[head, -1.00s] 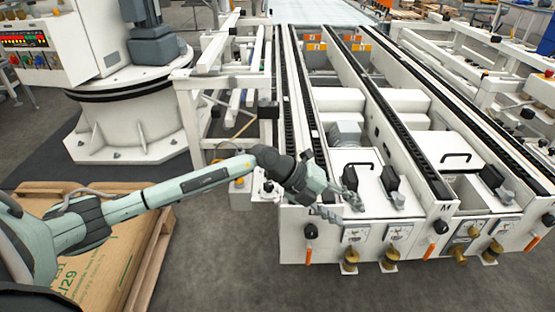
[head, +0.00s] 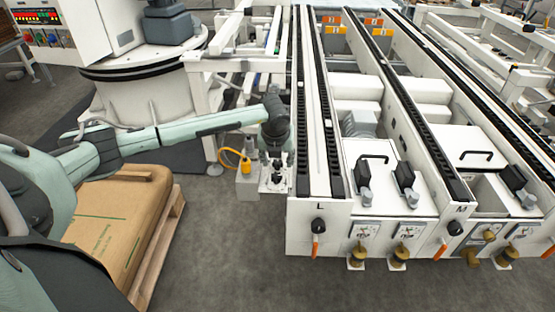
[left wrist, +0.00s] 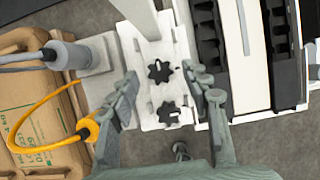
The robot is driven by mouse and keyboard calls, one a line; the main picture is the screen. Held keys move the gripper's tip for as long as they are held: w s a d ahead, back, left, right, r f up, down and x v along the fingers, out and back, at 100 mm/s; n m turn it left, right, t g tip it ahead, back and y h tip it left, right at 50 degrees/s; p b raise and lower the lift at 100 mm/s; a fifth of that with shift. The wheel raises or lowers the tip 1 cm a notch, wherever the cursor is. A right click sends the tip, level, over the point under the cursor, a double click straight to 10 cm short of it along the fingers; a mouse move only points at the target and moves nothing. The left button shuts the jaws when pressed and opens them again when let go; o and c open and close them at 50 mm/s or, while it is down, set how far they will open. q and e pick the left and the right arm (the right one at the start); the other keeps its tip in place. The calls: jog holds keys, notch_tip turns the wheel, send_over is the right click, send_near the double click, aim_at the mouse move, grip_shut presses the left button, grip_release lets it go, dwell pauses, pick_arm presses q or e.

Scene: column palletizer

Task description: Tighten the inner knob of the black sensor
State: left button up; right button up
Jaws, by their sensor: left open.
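Two black star-shaped knobs, an upper one (left wrist: 159,71) and a lower one (left wrist: 168,112), sit on a white slotted plate (left wrist: 150,50) in the left wrist view. I cannot tell which is the inner knob, and I cannot make out a black sensor body beside them. My left gripper (left wrist: 163,82) is open, with one finger on each side of the plate and nothing visibly held. In the head view my left gripper (head: 274,166) points down over the same plate (head: 275,186), at the left side of the conveyor frame. My right gripper is out of view.
A yellow-ended cable (left wrist: 87,128) and a grey cylinder (left wrist: 68,54) with a cable stand left of the plate. The white conveyor frame (head: 305,211) rises close on the right. Floor in front is clear.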

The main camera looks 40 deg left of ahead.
pick_arm(q)
jog(key=shift+w+f, duration=0.1)
jog(key=shift+f, duration=0.1)
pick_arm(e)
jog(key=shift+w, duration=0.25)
pick_arm(q)
jog(key=shift+c, duration=0.4)
grip_shut()
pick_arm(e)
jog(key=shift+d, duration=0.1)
